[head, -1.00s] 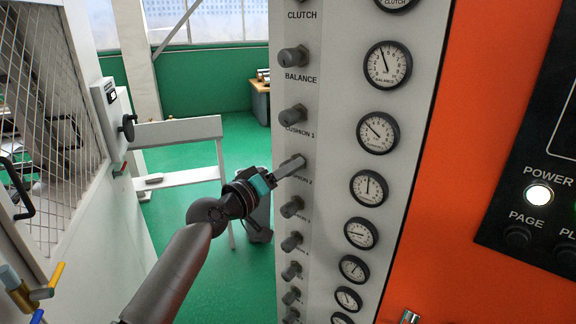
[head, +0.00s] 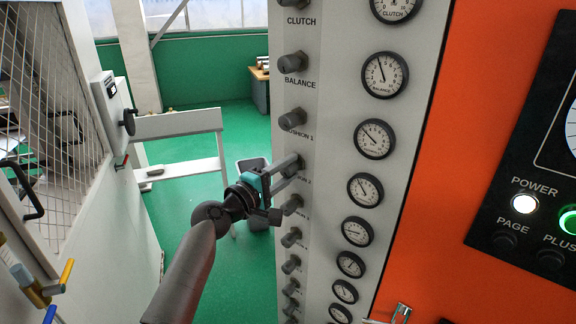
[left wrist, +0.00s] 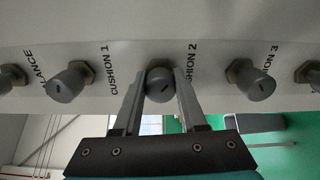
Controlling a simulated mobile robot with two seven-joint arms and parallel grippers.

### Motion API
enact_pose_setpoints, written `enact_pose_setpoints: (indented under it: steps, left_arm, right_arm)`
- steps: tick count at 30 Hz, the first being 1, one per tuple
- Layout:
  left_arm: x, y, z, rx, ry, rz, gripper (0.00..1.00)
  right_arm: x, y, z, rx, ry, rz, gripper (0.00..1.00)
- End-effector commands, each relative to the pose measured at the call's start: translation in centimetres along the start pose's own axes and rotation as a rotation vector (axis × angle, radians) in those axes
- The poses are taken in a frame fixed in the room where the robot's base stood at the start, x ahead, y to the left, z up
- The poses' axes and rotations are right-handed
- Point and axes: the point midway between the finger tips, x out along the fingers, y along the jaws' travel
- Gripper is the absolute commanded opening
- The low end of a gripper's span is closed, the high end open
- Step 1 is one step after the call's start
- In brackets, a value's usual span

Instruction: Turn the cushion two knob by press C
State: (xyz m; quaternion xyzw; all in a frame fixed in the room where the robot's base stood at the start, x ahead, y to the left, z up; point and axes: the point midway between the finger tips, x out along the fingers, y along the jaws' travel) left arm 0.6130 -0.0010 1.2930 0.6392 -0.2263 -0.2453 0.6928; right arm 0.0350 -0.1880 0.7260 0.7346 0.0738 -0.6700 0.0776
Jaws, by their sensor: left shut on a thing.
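The grey cushion two knob (left wrist: 159,84) sits on the white panel between the cushion 1 and cushion 3 knobs. In the left wrist view it lies between the two fingers of my left gripper (left wrist: 160,92). In the head view my left gripper (head: 287,174) reaches the panel from the left, shut on this knob, which its fingers mostly hide. The cushion two gauge (head: 365,190) is to the right of the knob; its needle points up and left. My right gripper is not in view.
The cushion 1 knob (head: 293,118) is just above and the cushion 3 knob (head: 292,204) just below, close to my fingers. An orange panel (head: 420,200) stands to the right. A white rail (head: 178,125) and mesh-windowed cabinet are at the left.

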Motion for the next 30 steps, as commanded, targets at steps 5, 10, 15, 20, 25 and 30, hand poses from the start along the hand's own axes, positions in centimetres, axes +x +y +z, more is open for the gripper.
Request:
enact_pose_setpoints:
  steps: [5,10,15,20,25,30]
  left_arm:
    - [0.0,0.01,0.04,-0.07,-0.001,-0.002,0.0]
    - [0.01,-0.02,0.03,-0.105,-0.001,-0.001,0.0]
    - [0.0,-0.04,0.03,-0.115,-0.001,-0.001,0.0]
    - [0.0,-0.05,0.03,-0.114,-0.001,-0.001,0.0]
    - [0.0,-0.04,0.03,-0.113,-0.001,-0.001,0.46]
    - [0.0,-0.03,0.02,-0.113,0.0,-0.001,0.65]
  right_arm:
    - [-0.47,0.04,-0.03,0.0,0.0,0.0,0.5]
    - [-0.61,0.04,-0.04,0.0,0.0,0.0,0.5]
    - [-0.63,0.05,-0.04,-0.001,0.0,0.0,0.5]
    - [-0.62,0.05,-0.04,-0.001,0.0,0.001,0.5]
    - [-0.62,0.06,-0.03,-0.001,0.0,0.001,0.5]
    - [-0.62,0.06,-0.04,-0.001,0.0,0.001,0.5]
